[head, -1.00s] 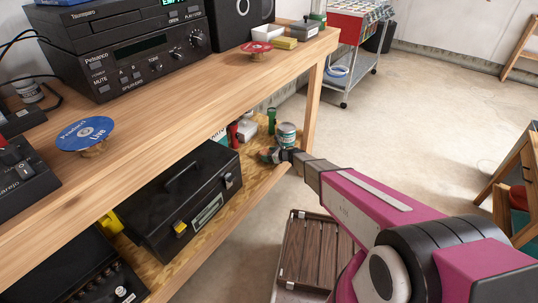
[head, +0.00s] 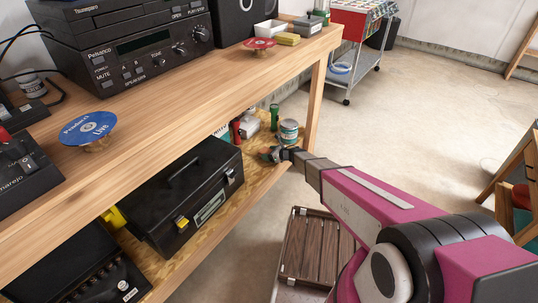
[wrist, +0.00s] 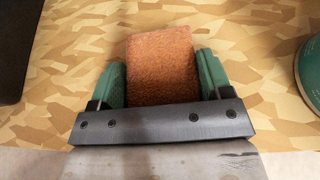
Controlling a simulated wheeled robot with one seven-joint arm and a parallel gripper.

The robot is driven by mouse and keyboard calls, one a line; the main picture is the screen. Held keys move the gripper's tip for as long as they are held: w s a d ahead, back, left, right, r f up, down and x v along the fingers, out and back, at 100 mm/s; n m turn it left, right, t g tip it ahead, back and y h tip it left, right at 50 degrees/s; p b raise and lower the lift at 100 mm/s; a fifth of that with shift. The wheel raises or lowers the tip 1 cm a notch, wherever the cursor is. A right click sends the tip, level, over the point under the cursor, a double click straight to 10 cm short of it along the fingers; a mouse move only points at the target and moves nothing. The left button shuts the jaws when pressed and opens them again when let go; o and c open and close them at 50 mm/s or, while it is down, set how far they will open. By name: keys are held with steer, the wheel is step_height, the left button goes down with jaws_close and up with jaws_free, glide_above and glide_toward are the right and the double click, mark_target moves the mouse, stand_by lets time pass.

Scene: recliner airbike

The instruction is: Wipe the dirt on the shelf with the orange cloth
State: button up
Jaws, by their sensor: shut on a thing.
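My gripper (wrist: 160,85) has green fingers and is shut on the orange-brown cloth (wrist: 161,62), which looks like a thick block between the fingers in the wrist view. In the head view my gripper (head: 272,155) reaches over the lower shelf (head: 191,248) of the wooden bench, near its front edge, between the black toolbox and a can. The shelf has a patterned chipboard surface. Whether the cloth touches the shelf is not clear. I cannot make out any dirt apart from the board's own pattern.
A black toolbox (head: 190,195) stands left of my gripper. A can (head: 289,132) is close to its right, with small red, white and green items behind. The bench top (head: 190,95) overhangs the shelf. A slatted wooden crate (head: 312,250) is on the floor below.

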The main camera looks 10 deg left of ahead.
mark_target(271, 150)
steer(key=shift+w+d+f, duration=0.1)
steer(key=shift+w+f, duration=0.05)
steer(key=shift+w, duration=0.7)
steer(key=shift+w+d+f, duration=0.1)
steer(key=shift+w+f, duration=0.05)
steer(key=shift+w, duration=0.65)
steer(key=o, duration=0.5)
steer(key=shift+r, duration=0.3)
steer(key=c, duration=0.6)
steer(key=shift+r, duration=0.1)
steer(key=shift+r, duration=0.1)
steer(key=shift+f, duration=0.2)
